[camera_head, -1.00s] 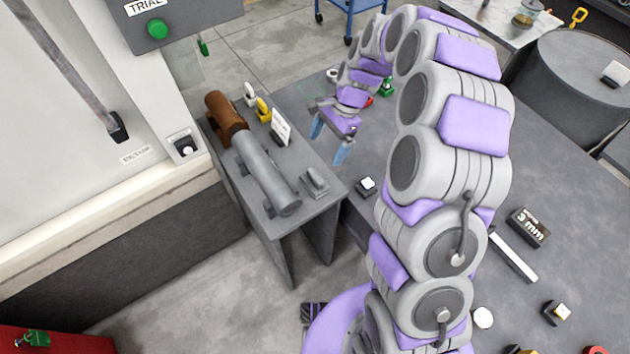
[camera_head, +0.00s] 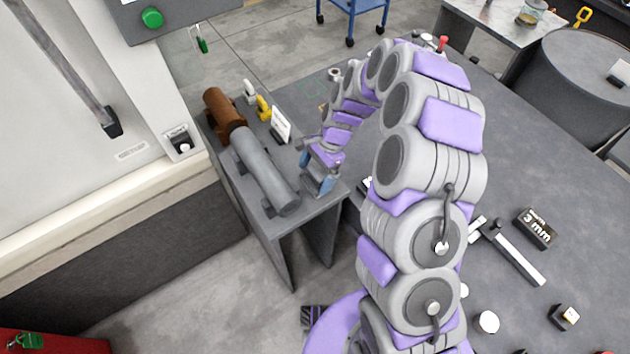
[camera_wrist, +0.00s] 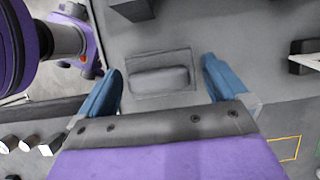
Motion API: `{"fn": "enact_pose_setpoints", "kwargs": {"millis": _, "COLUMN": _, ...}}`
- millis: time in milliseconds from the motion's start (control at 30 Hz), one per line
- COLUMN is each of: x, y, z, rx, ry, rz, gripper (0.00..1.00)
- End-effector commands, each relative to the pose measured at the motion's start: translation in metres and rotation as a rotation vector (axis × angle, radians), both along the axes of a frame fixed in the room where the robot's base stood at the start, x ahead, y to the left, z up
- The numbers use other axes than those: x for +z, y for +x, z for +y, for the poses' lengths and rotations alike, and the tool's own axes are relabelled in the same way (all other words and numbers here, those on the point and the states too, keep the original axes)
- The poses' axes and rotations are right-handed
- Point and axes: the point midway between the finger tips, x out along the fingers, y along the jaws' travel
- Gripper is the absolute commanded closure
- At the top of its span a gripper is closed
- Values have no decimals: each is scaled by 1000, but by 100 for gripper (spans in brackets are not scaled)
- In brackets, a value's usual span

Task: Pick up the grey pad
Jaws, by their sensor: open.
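The grey pad (camera_wrist: 158,80) shows in the wrist view as a rounded grey block on a thin, flat square of similar grey, lying on the grey bench top. My gripper (camera_wrist: 162,70) is open, with one blue finger on each side of the pad and clear gaps between. In the head view my gripper (camera_head: 317,178) is over the right front corner of the small bench and hides the pad. I cannot tell how high the fingertips are above the bench.
A grey cylinder (camera_head: 265,175) with a brown end (camera_head: 223,112) lies along the bench, left of my gripper. A white card (camera_head: 281,124) stands behind it. The large dark table (camera_head: 540,190) on the right holds a 3 mm block (camera_head: 535,229) and small items.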

Motion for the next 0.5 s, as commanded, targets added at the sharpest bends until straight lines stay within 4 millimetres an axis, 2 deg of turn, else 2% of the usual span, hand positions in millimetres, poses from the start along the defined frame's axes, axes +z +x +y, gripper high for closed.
{"fn": "enact_pose_setpoints", "kwargs": {"millis": 233, "x": -3, "y": -1, "z": 1, "rx": 0, "ry": 0, "rz": 0, "gripper": 0}}
{"fn": "enact_pose_setpoints", "kwargs": {"millis": 500, "x": -4, "y": -1, "z": 1, "rx": 0, "ry": 0, "rz": 0, "gripper": 25}}
